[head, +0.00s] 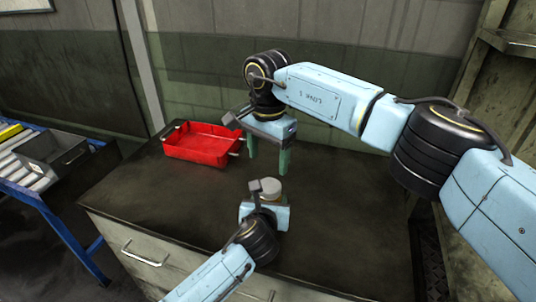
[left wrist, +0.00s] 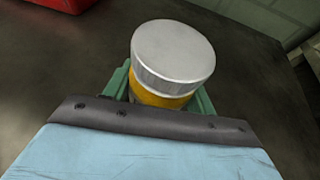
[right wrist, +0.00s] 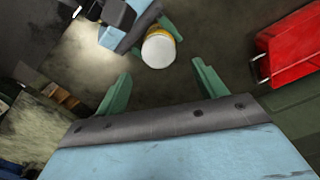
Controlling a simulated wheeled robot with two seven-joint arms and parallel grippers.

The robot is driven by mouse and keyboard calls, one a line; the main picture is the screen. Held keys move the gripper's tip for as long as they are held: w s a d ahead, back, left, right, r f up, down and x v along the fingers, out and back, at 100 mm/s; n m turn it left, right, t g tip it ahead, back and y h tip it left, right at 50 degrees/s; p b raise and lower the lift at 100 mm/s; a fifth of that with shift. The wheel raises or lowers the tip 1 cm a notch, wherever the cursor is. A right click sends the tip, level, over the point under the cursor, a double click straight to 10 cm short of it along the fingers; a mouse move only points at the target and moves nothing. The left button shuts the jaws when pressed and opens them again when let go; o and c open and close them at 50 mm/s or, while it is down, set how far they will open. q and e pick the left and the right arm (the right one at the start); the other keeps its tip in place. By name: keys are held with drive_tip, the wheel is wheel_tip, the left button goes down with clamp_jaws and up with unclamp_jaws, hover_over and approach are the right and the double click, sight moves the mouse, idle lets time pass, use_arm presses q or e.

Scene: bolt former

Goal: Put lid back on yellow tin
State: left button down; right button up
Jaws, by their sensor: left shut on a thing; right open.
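The yellow tin (left wrist: 160,98) has its silver lid (left wrist: 173,50) on top, and the lid looks level on it in the left wrist view. In the head view the lid (head: 270,186) shows above my left gripper (head: 264,204), which is shut around the tin's side. In the right wrist view the lid (right wrist: 158,50) is seen from above, with a yellow rim of the tin beside it. My right gripper (head: 268,160) is open and empty, pointing down behind the tin and apart from it. Whether the lid is pressed fully down cannot be told.
A red tray (head: 203,150) stands on the dark worktop (head: 345,240) at the back left. A grey bin (head: 55,155) sits on a blue-framed rack at the far left. The worktop right of the tin is clear.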

sight(266, 186)
wheel_tip(266, 186, down, 8)
drive_tip(key=shift+f, duration=0.1)
idle(0.4)
drive_tip(key=c, duration=1)
drive_tip(key=m, duration=0.6)
drive_tip(key=shift+w, duration=0.15)
drive_tip(key=o, duration=1.1)
drive_tip(key=shift+a, duration=0.1)
drive_tip(key=shift+c, duration=0.2)
drive_tip(key=shift+s+a, duration=0.1)
drive_tip(key=shift+s, duration=0.15)
